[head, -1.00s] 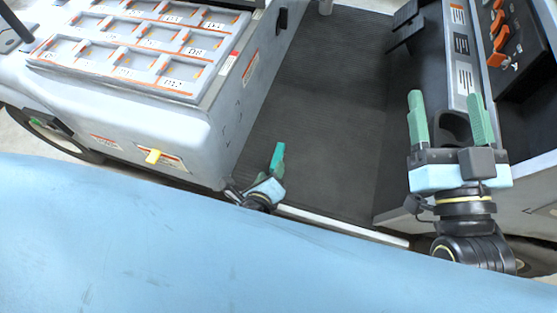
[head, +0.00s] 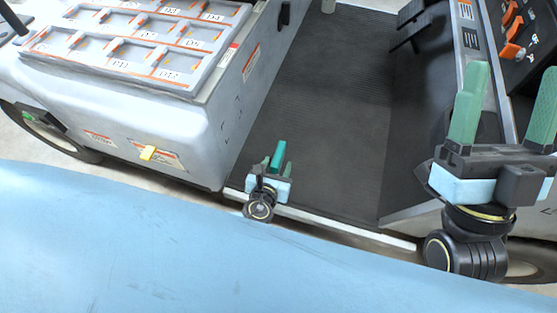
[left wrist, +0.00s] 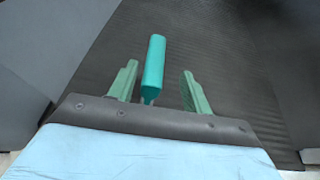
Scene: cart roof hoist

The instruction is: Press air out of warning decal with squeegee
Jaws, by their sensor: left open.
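The warning decal (head: 170,160) is a white label with an orange band, low on the cart's pale side panel. A small yellow piece (head: 148,153) lies against it; I cannot tell whether it is the squeegee. My left gripper (head: 276,168) is well to the right of the decal, by the cart's step edge. It is open, and its fingers also show in the left wrist view (left wrist: 160,80). A teal rod-like piece (left wrist: 154,66) stands between the fingers with gaps beside it; I cannot tell whether it is loose. My right gripper (head: 512,78) is open and empty at right.
A grey tray of labelled compartments (head: 150,66) tops the cart body at left. The dark ribbed floor (head: 320,110) is clear in the middle. A console with orange levers (head: 512,50) stands behind my right gripper. A light blue surface (head: 120,240) fills the lower foreground.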

